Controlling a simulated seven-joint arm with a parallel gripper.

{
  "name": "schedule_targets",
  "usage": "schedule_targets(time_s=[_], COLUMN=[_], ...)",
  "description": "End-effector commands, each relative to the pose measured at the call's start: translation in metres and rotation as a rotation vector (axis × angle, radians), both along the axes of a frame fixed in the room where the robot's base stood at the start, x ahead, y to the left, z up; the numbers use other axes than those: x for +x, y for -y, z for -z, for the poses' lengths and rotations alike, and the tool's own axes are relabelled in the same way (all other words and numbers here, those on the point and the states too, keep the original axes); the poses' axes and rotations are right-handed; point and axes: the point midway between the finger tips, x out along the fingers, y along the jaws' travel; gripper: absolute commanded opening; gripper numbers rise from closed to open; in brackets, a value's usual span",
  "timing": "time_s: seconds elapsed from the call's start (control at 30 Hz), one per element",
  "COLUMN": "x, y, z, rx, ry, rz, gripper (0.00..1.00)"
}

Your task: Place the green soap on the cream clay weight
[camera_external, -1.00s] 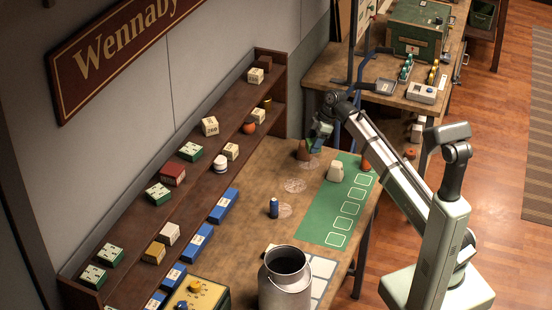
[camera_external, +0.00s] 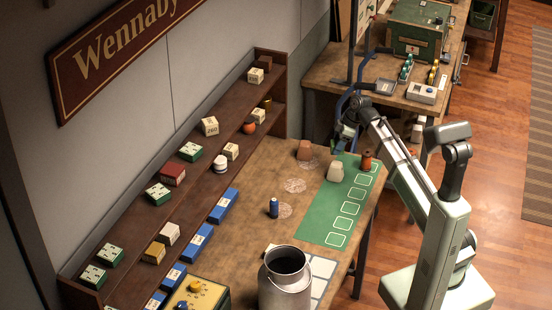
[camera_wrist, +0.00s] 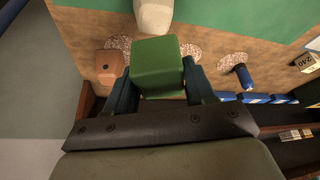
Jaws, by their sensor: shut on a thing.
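The green soap (camera_wrist: 158,68) is a block held between the two fingers of my gripper (camera_wrist: 160,85) in the wrist view. In the external view my gripper (camera_external: 345,138) is raised near the far end of the green mat, behind the cream clay weight; the soap is hard to make out there. The cream clay weight (camera_external: 335,172) stands upright at the mat's left edge, with nothing on top. It also shows in the wrist view (camera_wrist: 153,14), just beyond the soap and partly cut off by the frame edge.
A terracotta weight (camera_external: 304,151) stands left of the cream weight. A rust-coloured spool (camera_external: 366,162) stands on the green mat (camera_external: 322,229) to the right. A blue cylinder (camera_external: 273,208) and a milk can (camera_external: 286,278) are nearer. Speckled round patches mark the table.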

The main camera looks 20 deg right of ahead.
Motion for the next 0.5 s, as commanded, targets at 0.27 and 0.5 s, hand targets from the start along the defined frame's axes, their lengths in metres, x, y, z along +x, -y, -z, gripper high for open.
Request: schedule_targets(time_s=[0.27,0.5], x=[0.000,-0.001], y=[0.000,0.000], z=[0.022,0.048], rx=[0.000,0.000], ry=[-0.001,-0.002], rz=[0.000,-0.001], gripper=[0.21,0.21])
